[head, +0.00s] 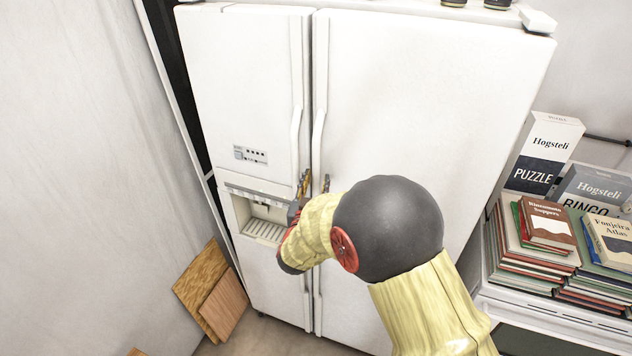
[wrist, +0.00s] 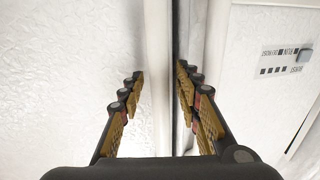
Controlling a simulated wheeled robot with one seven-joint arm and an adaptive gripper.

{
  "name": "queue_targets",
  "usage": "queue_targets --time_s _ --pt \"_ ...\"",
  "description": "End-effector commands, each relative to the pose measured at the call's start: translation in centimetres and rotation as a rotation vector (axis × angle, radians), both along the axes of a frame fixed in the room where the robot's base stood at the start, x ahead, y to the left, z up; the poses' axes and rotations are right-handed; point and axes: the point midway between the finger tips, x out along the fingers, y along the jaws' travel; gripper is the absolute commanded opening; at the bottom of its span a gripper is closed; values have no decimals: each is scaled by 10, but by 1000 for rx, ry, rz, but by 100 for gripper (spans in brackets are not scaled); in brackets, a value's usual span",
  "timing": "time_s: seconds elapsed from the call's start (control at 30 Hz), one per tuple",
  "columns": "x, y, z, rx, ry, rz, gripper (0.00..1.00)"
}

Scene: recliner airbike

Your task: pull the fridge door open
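The white fridge has two tall doors, a left door (head: 240,80) with a dispenser and a right door (head: 420,90). Two vertical white handles flank the middle seam, the left door's handle (head: 297,110) and the right door's handle (head: 319,120). Both doors look shut. My gripper (head: 315,183) is at the handles, near their lower part. In the wrist view my gripper (wrist: 157,80) is open, with the right door's handle (wrist: 158,60) between its fingers. One finger lies by the dark seam. I cannot tell whether either finger touches the handle.
A counter to the right holds stacked books (head: 535,245) and a puzzle box (head: 545,155). Wooden boards (head: 212,290) lean at the lower left beside the fridge. A white wall (head: 80,150) is on the left. My arm covers the right door's lower part.

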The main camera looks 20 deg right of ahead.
Motion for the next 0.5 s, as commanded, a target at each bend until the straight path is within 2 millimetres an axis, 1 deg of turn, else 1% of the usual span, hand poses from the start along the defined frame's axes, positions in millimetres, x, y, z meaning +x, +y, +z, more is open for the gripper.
queue_targets --time_s 0.07,0.5 --pt "0 0 0 0 0 0 32" --pt "0 0 0 0 0 0 7"
